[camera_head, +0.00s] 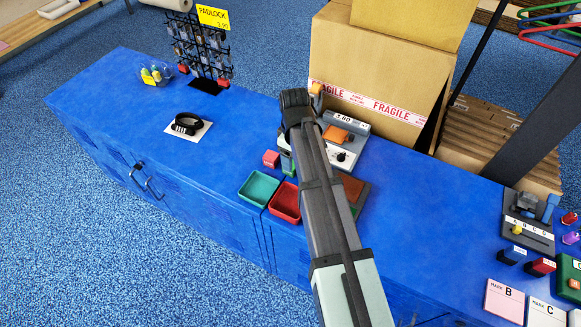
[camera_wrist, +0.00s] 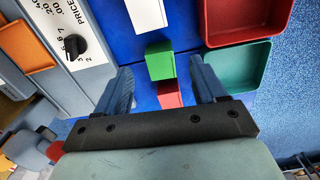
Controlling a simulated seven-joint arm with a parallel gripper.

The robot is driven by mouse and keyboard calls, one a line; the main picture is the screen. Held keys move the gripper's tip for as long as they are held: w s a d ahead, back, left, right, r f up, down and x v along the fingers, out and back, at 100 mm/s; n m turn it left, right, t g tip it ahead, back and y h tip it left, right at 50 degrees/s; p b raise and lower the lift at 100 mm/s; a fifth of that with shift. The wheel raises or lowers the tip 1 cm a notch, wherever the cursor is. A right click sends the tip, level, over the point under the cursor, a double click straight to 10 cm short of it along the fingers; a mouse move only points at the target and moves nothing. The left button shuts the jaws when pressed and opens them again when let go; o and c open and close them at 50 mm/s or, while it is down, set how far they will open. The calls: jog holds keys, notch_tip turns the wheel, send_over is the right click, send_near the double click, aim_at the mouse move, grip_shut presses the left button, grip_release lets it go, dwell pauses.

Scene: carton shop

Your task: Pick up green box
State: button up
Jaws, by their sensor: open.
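The green box (camera_wrist: 160,61) shows in the wrist view between and just beyond the tips of my two fingers, with space on either side. A small red box (camera_wrist: 169,94) lies right beside it, nearer my palm in the picture. My gripper (camera_wrist: 161,68) is open and empty, its two blue-grey fingers spread apart. In the head view my arm hides most of the green box (camera_head: 287,163); a sliver shows next to the red box (camera_head: 271,159).
A teal tray (camera_head: 243,196) and a red tray (camera_head: 272,208) sit close to the boxes. The price machine (camera_head: 352,157) with an orange plate stands behind them. A large carton (camera_head: 370,65) is at the back. The blue counter (camera_head: 130,100) is mostly clear to the left.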

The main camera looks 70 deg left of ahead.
jog(key=shift+s+a+f, duration=0.1)
jog(key=shift+a+f, duration=0.05)
jog(key=shift+f, duration=1.15)
jog(key=shift+s+a+f, duration=0.1)
jog(key=shift+f, duration=1.2)
jog(key=c, duration=1)
